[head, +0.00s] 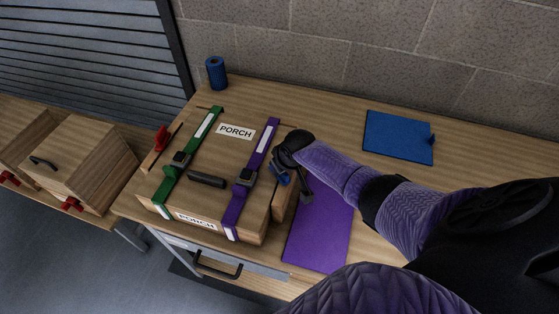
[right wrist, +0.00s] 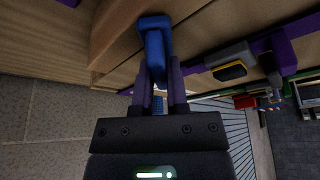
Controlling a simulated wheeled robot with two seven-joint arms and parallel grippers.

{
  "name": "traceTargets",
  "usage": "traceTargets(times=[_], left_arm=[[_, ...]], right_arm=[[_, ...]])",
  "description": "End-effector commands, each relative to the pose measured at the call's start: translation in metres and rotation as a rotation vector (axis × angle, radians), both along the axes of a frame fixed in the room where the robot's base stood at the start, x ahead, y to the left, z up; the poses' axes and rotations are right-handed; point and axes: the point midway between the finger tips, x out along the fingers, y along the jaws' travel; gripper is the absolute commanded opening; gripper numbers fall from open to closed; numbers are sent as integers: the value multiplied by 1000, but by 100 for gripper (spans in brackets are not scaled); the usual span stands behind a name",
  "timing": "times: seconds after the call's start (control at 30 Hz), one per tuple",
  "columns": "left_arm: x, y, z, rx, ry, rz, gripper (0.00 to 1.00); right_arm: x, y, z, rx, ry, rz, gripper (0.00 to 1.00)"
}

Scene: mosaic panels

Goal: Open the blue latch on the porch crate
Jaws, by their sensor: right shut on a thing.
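The porch crate (head: 218,160) is a wooden box with PORCH labels on its lid and front. It sits near the table's front edge, with a green strap (head: 190,155) and a purple strap (head: 252,170) across it. The blue latch (head: 279,174) is on the crate's right side. My right gripper (head: 285,180) reaches that side from the right. In the right wrist view, the fingers of the right gripper (right wrist: 160,92) are shut on the blue latch (right wrist: 153,42). The latch's far end is hard to make out. My left gripper is not in view.
A red latch (head: 161,139) is on the crate's left side. A purple mat (head: 320,230) lies right of the crate and a blue panel (head: 398,137) farther back. A blue cylinder (head: 216,73) stands behind. Wooden boxes (head: 80,160) stand on a lower bench at left.

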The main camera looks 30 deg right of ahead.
Motion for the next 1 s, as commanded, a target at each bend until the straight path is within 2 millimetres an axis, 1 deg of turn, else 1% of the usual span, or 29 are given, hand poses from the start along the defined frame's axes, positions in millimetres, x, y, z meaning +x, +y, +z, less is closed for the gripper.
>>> traceTargets(times=[0.03, 0.2, 0.6, 0.8, 1.0], left_arm=[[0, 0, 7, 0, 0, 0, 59], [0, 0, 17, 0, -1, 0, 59], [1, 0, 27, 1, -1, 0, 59], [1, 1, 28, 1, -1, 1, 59], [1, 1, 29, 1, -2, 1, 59]], right_arm=[[0, 0, 3, 2, 1, -40, 0], [0, -3, 2, 2, 1, -201, 0], [-2, -9, 1, 1, -1, -530, 0], [-3, -11, 0, 1, 0, -638, 0], [-4, -12, 0, 0, -1, -700, 0]])
